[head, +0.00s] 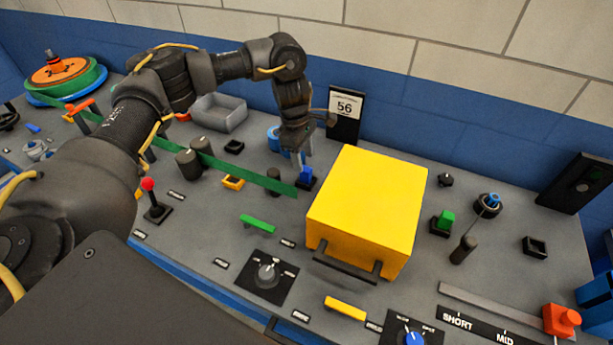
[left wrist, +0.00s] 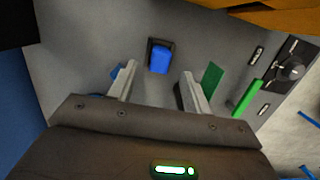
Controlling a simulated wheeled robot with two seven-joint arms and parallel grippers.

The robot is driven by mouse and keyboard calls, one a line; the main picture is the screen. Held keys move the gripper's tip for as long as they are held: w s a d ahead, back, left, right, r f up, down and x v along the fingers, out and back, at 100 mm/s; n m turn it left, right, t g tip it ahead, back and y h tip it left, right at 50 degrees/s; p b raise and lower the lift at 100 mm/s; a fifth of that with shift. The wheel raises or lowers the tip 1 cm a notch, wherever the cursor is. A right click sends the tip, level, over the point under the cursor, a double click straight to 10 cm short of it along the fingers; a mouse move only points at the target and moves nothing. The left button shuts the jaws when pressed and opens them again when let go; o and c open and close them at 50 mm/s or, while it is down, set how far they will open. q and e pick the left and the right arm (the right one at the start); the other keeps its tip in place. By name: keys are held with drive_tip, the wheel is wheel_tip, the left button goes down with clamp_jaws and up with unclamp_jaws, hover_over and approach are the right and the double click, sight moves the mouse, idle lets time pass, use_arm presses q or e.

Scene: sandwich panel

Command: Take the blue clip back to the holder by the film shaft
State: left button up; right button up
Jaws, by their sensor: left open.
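A blue block, which looks like the blue clip (head: 306,174), sits in a small black holder just right of the green film's end. In the left wrist view the blue clip (left wrist: 160,58) shows inside its black square holder (left wrist: 150,46). My left gripper (head: 301,157) points down above it, open; in the wrist view the fingers (left wrist: 158,74) are apart, with the clip beyond and between their tips. The green film (head: 240,172) runs from the reel (head: 62,77) past dark rollers. I cannot tell which part is the film shaft. My right gripper is not in view.
A large yellow box (head: 370,205) with a dark handle stands just right of the gripper. A small black tray (head: 234,147), a yellow-rimmed tray (head: 232,183) and a grey bin (head: 219,113) lie left.

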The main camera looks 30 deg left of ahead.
sight(306, 169)
use_arm(q)
drive_tip(key=shift+s+f, duration=0.15)
drive_tip(key=shift+f, duration=0.05)
drive_tip(key=f, duration=0.1)
drive_tip(key=f+p, duration=0.2)
drive_tip(key=f, duration=0.1)
drive_tip(key=shift+w+d, duration=0.25)
drive_tip(key=shift+d, duration=0.05)
drive_tip(key=shift+s+f, duration=0.1)
drive_tip(key=shift+f, duration=0.3)
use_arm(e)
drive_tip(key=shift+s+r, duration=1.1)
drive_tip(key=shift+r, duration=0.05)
use_arm(q)
drive_tip(key=shift+d, duration=0.1)
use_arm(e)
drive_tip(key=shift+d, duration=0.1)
